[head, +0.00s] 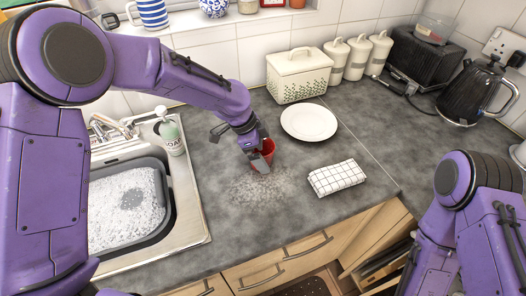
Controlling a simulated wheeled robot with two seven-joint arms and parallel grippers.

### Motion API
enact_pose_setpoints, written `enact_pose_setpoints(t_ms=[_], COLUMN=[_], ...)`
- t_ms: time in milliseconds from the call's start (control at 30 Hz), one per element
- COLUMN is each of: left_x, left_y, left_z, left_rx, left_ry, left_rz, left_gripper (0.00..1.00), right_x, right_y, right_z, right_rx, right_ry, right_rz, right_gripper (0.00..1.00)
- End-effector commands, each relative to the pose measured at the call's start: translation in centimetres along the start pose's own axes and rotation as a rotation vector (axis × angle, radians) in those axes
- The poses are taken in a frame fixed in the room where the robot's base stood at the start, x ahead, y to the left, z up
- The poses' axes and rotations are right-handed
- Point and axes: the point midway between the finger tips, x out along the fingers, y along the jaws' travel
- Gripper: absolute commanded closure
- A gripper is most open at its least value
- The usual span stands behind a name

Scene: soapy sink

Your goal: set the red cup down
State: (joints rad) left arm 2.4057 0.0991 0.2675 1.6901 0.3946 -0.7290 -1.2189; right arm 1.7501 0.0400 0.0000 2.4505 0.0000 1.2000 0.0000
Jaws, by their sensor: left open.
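The red cup (268,149) stands on the grey countertop (225,225), to the right of the sink and in front of the white plate. My left gripper (258,160) is at the cup, with its fingers open and overlapping the cup's left side in the head view. The fingers hide part of the cup. I cannot tell whether they touch it. My right gripper is not in view; only my right arm shows at the lower right.
A white plate (309,122) lies behind the cup. A folded checked cloth (337,177) lies to its right. The sink holds a grey basin of suds (124,205), with a soap bottle (171,136) behind. A cream bread bin (299,76), canisters and a black kettle (475,92) stand along the wall.

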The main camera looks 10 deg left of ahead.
Motion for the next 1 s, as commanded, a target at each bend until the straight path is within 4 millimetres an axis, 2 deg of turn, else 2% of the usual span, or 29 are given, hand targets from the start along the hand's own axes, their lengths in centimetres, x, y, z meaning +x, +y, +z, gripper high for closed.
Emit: enact_pose_setpoints(t_ms=[300, 500, 633, 1000], left_x=[-7.7, -11.0, -11.6, -11.6], left_y=[-0.1, -0.1, -0.1, -0.1], left_z=[0.0, 0.0, 0.0, 0.0], left_rx=[0.001, -0.001, 0.0, 0.0], left_ry=[0.004, 0.002, 0.001, 0.0], left_rz=[-0.006, -0.004, -0.002, -0.002], left_gripper=[0.0, 0.0, 0.0, 0.0], right_x=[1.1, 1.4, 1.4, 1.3], right_y=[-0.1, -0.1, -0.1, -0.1], right_z=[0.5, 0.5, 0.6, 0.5], right_rx=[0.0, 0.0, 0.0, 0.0], right_ry=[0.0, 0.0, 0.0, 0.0], right_rz=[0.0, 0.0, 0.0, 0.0], right_gripper=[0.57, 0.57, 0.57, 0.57])
